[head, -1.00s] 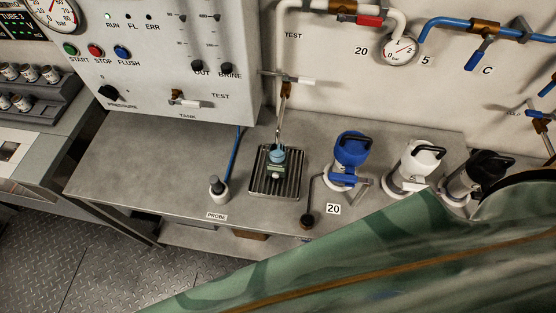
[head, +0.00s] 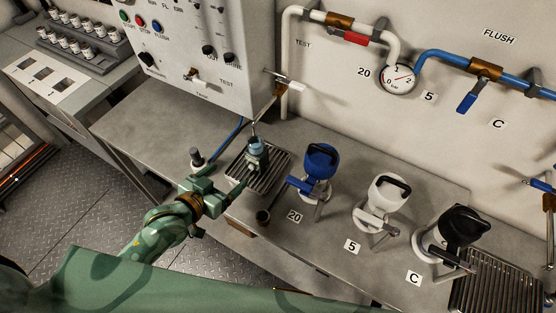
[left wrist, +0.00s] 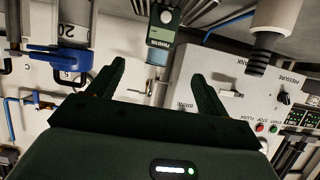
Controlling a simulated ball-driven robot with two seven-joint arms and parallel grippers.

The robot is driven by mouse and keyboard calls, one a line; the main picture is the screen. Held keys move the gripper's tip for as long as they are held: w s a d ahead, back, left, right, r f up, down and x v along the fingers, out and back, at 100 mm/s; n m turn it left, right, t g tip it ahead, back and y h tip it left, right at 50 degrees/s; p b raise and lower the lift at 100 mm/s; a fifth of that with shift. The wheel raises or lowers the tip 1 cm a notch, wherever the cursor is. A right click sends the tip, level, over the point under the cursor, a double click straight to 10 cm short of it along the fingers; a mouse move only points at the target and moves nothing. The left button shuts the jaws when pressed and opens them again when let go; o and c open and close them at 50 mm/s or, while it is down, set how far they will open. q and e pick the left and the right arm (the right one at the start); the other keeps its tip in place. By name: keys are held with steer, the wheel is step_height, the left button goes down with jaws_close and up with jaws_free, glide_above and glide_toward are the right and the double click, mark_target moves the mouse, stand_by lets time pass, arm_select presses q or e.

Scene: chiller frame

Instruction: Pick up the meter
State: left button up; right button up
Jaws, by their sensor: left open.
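The meter (head: 257,160) is a small dark grey-green device with a pale blue end, upright on a ribbed drip tray (head: 273,178) under a thin spout. In the left wrist view the meter (left wrist: 163,28) shows at the top centre, beyond the fingertips and between their lines. My left gripper (head: 239,188) reaches in from the lower left, beside the tray's near left edge. Its two fingers (left wrist: 155,82) stand apart with nothing between them. They do not appear to touch the meter. My right gripper is out of view.
The probe (head: 196,157) stands in its holder left of the tray. A blue canister (head: 320,162), a white one (head: 386,194) and a black one (head: 462,226) stand to the right. The bench left of the probe is clear.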

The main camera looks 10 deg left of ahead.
arm_select(q)
steer(key=b, duration=0.2)
glide_toward(252, 157)
steer(key=w+f, duration=0.1)
steer(key=w, duration=0.2)
steer(key=x, duration=0.4)
steer(key=shift+d+f, duration=0.15)
steer(key=shift+d, duration=0.25)
steer(key=b+x, duration=0.2)
steer(key=x, duration=0.3)
steer(key=shift+w+d+f, duration=0.1)
steer(key=shift+w+f, duration=0.15)
steer(key=shift+f, duration=0.1)
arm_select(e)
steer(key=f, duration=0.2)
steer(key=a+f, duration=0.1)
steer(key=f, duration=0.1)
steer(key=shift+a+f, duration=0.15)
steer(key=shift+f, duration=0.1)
arm_select(q)
steer(key=shift+r, duration=0.1)
steer(key=c, duration=1.3)
